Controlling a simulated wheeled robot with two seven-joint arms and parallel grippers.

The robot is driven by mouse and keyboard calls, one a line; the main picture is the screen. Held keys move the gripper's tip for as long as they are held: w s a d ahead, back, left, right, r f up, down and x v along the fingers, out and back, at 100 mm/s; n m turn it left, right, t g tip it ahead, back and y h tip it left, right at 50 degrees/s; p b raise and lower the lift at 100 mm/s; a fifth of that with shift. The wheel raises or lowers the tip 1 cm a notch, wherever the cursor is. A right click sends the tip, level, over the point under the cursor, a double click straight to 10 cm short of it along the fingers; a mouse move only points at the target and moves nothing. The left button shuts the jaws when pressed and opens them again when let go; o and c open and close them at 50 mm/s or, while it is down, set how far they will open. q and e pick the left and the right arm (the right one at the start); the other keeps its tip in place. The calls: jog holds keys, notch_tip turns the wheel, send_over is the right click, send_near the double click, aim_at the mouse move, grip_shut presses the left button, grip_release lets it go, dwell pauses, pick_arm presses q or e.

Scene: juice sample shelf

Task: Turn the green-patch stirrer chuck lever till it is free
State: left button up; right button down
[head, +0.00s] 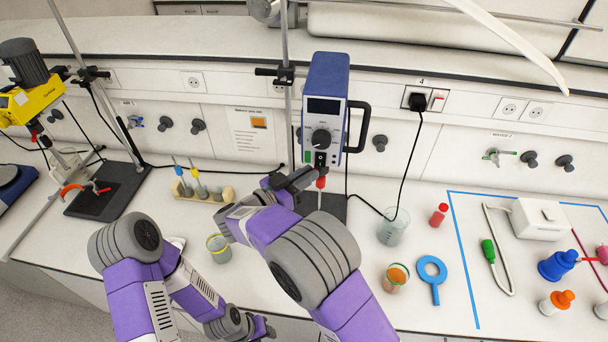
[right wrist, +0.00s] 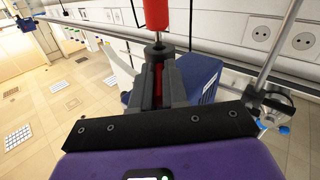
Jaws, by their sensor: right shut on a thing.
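The blue stirrer (head: 326,78) with a white front panel hangs on a rod stand at the middle back. A small green patch (head: 306,156) shows low on its panel, below the black knob. A red chuck (head: 321,183) sits beneath it; a red cylinder also shows in the right wrist view (right wrist: 157,12). My right gripper (head: 312,178) is at the chuck, shut on a narrow red lever (right wrist: 158,80) between its fingers. The lever's exact angle is hidden by the fingers. My left gripper (head: 264,327) is low near the table's front edge, its jaws unclear.
A yellow stirrer (head: 32,103) stands at the left on its own stand. A wooden rack (head: 212,194) with droppers, beakers, a red-capped bottle (head: 439,214) and a blue magnifier (head: 432,279) stand around. A black cable (head: 408,160) hangs right of the blue stirrer.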

jog(key=c, duration=1.1)
grip_release()
jog(key=shift+d, duration=0.1)
jog(key=shift+c, duration=0.2)
jog(key=b+v, duration=0.1)
jog(key=v, duration=0.6)
jog(key=shift+a, duration=0.25)
jog(key=shift+s, duration=0.1)
